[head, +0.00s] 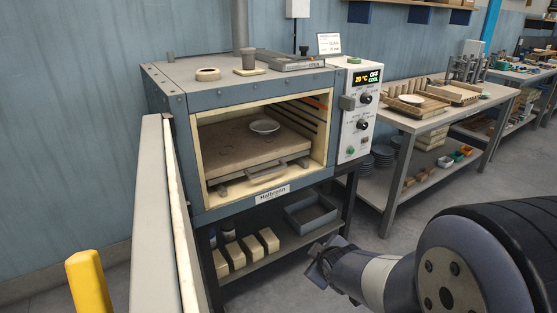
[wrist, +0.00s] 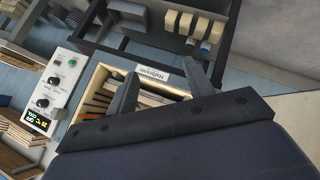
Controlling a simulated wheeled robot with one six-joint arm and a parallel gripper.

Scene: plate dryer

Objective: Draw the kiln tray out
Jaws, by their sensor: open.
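The kiln (head: 255,102) stands on a dark stand with its chamber open to me. Its door (head: 150,210) is swung wide open at the left. The kiln tray (head: 225,147), a brown slab, sits inside the chamber. A small white dish (head: 264,126) rests on it. The tray's metal handle (head: 267,171) is at its front edge, near the chamber mouth. My gripper (head: 322,262) is low in front of the stand, right of and below the handle, apart from it. In the wrist view my gripper (wrist: 176,58) has its fingers spread with nothing between them.
A control panel (head: 361,108) reading "OFF" and "COOL" is at the kiln's right. A grey bin (head: 312,214) and several cream blocks (head: 252,247) are on the shelf below. A workbench (head: 440,119) stands at the right. A yellow post (head: 89,280) is front left.

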